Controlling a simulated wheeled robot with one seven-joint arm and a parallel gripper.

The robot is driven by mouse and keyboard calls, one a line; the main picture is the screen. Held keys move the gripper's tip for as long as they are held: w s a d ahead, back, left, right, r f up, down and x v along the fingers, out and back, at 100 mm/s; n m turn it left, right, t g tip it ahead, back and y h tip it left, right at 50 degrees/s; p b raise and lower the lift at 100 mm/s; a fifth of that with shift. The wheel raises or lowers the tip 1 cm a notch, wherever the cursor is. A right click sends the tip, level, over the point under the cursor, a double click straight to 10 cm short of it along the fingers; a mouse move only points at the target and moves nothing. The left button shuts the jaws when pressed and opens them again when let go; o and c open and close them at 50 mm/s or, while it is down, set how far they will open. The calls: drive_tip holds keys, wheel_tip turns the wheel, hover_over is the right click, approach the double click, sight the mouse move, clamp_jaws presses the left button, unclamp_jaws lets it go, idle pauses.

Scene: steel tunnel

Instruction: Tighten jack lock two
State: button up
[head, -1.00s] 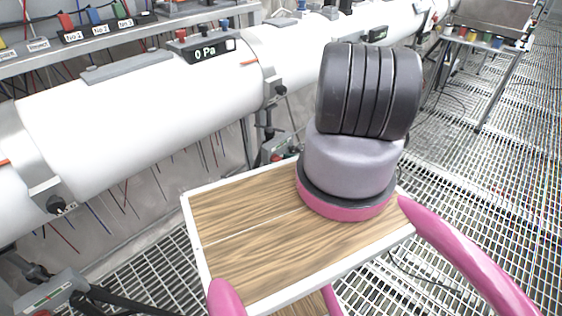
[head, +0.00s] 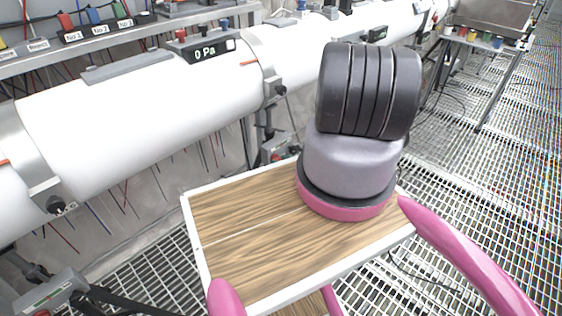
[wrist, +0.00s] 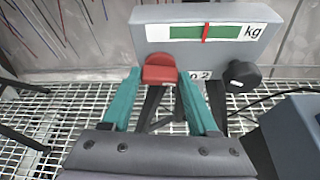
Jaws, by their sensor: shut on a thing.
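In the wrist view, the jack's grey box (wrist: 205,35) carries a green gauge (wrist: 205,33) with a red mark and "kg" beside it. A partly covered label below it ends in "2". A red lock (wrist: 160,70) sits at the front left of the box. My gripper (wrist: 160,84) has its two teal fingers on either side of the red lock, shut on it. A dark round knob (wrist: 242,76) is at the box's right. In the head view my gripper is hidden behind my arm.
A white tunnel pipe (head: 150,110) runs behind, with a "0 Pa" display (head: 210,50). Another grey jack (head: 50,292) stands at the lower left in the head view. Another grey body (wrist: 295,135) is close at right in the wrist view. Metal grating (head: 480,200) covers the floor.

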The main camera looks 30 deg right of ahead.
drive_tip(key=shift+w+d+f+m+t+y, duration=0.1)
drive_tip(key=shift+d+f+m+y, duration=0.15)
drive_tip(key=shift+m+y, duration=1.3)
drive_tip(key=shift+d+f+m+t+y, duration=0.15)
drive_tip(key=shift+m+y, duration=0.5)
drive_tip(key=shift+m, duration=1.8)
drive_tip(key=shift+w+d+f+m+t+y, duration=0.1)
drive_tip(key=shift+d+f+m+y, duration=0.15)
drive_tip(key=shift+m+y, duration=1.3)
drive_tip(key=shift+f+m+h, duration=0.1)
drive_tip(key=shift+m+h, duration=0.35)
drive_tip(key=shift+m, duration=0.2)
drive_tip(key=o, duration=1.4)
drive_tip(key=shift+s, duration=0.1)
